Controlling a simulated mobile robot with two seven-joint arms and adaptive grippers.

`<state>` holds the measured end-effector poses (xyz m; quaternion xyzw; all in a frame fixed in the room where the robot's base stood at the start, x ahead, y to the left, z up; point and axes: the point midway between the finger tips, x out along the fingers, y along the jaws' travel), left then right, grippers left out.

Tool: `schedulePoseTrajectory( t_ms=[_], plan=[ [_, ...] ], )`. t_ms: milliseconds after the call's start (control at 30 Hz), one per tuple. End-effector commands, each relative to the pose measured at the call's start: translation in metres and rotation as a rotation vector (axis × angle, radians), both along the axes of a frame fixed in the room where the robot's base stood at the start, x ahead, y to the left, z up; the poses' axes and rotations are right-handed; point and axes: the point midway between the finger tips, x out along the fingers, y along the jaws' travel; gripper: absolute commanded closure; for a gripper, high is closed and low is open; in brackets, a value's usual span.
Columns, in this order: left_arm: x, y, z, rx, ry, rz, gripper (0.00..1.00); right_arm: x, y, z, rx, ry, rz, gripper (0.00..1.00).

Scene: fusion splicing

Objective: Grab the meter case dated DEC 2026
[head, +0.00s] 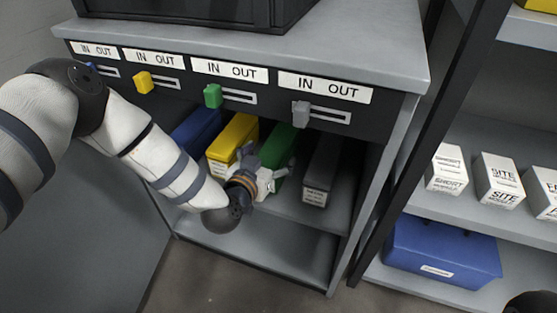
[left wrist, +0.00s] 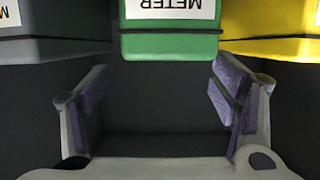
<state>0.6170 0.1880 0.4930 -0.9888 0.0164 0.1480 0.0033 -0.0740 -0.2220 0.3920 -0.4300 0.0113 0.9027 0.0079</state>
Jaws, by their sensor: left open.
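Cases in blue (head: 197,128), yellow (head: 235,132), green (head: 279,146) and grey (head: 322,160) stand in a row on the cabinet shelf. My left gripper (head: 268,178) is open and empty in front of the green case. In the left wrist view, the green case (left wrist: 170,44) hangs upside down in the picture with "METER" on its label, between the open fingers (left wrist: 160,100) and just beyond them. The yellow case (left wrist: 270,46) is at right, the grey one (left wrist: 50,48) at left. No date is legible on any label.
Above the cases, a dark panel carries IN/OUT sliders with yellow (head: 143,82), green (head: 212,95) and grey (head: 301,112) knobs. A rack at right holds white boxes (head: 499,180) and a blue bin (head: 440,252). The cabinet's lower shelf (head: 260,243) is bare.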

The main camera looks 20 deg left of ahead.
Motion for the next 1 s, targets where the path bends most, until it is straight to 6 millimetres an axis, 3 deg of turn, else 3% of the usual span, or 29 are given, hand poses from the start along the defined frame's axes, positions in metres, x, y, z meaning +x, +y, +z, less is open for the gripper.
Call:
schedulePoseTrajectory(
  t_ms=[300,567,667,933,1000],
  plan=[
    [0.049,0.007,-0.020,-0.001,0.004,0.001,0.20,-0.008,0.002,-0.023,0.003,0.036,0.003,0.60],
    [0.055,0.006,-0.017,-0.001,0.003,-0.001,0.20,-0.008,0.002,-0.022,0.004,0.037,0.002,0.60],
    [0.055,0.006,-0.017,-0.001,0.003,-0.001,0.38,-0.008,0.002,-0.022,0.004,0.037,0.002,0.60],
    [0.055,0.005,-0.018,-0.002,0.005,0.000,0.99,-0.008,0.002,-0.022,0.004,0.037,0.001,0.60],
    [0.055,0.005,-0.017,-0.002,0.001,0.000,1.00,-0.008,0.002,-0.022,0.004,0.037,0.001,0.60]
  ],
)
